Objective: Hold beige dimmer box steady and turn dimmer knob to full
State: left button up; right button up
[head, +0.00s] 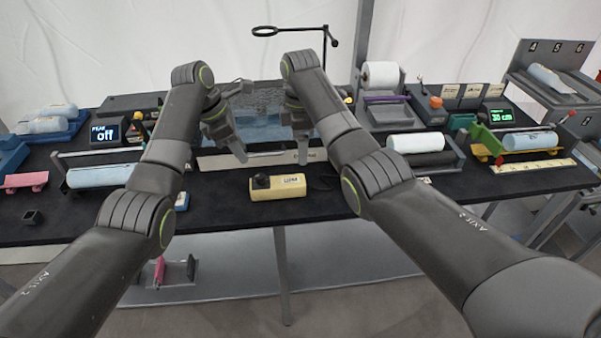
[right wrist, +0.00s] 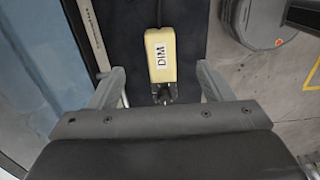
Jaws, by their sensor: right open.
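The beige dimmer box (head: 290,187) lies on the black table near its front edge, with a white label. Its black dimmer knob (head: 261,181) is on the left end of the top. The knob's setting is too small to read.
A framed blue panel (head: 262,128) stands behind the box. A dark cable lies right of the box. A display reading "off" (head: 105,133) is at the left. Rollers (head: 414,143) and a paper roll (head: 380,75) fill the right.

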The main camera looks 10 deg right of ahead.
aim_at(259, 176)
notch_tip(259, 176, down, 13)
jog(key=shift+f, duration=0.1)
dwell(0.3)
jog(key=shift+c, duration=0.3)
pick_arm(q)
jog(key=shift+o, duration=0.4)
pick_arm(e)
jog(key=c, duration=1.1)
pick_arm(q)
jog(key=shift+o, duration=0.7)
jog(key=shift+a+r, duration=0.1)
jog(key=shift+n+t, duration=0.3)
jog(key=shift+n, duration=0.4)
jog(key=x, duration=1)
jog(key=shift+s, duration=0.3)
jog(key=shift+c, duration=0.3)
